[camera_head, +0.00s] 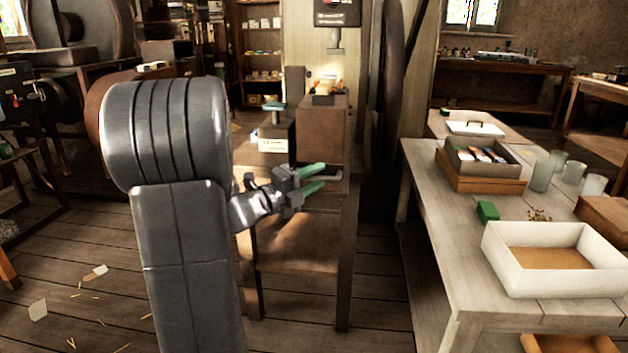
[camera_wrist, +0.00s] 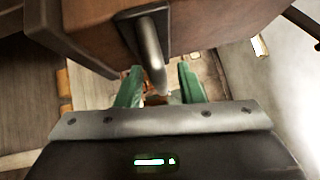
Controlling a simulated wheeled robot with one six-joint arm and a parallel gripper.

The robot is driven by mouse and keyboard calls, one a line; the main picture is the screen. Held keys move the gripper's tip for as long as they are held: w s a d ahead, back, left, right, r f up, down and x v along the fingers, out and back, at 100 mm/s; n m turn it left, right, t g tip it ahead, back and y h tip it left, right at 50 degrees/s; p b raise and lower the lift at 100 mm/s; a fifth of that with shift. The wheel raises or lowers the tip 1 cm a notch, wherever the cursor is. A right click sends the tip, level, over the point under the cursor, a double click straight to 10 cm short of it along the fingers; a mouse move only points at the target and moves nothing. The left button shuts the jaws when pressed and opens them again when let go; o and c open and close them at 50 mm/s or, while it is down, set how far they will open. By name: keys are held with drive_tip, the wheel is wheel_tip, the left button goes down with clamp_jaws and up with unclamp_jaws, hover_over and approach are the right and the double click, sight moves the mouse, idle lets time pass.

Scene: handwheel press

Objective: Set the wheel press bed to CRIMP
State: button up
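The press has a brown block-shaped body (camera_head: 322,135) on a wooden stand, with a dark head (camera_head: 337,12) above it. A small yellowish piece (camera_head: 325,86) lies on top of the body. A grey bent bar (camera_wrist: 152,50) projects from the brown body (camera_wrist: 190,22) in the wrist view. My gripper (camera_head: 323,177) is open beside the lower front of the press. In the wrist view its green fingers (camera_wrist: 160,88) stand apart, with the bar's end appearing between them. I cannot tell whether they touch it. No CRIMP marking is legible.
A dark box (camera_head: 275,132) with a white label stands left of the press body. A large dark wheel (camera_head: 392,65) is behind to the right. The right table (camera_head: 440,215) carries trays and jars. Floor between stand and table is clear.

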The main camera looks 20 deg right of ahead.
clamp_jaws()
drive_tip(key=shift+w+d, duration=0.1)
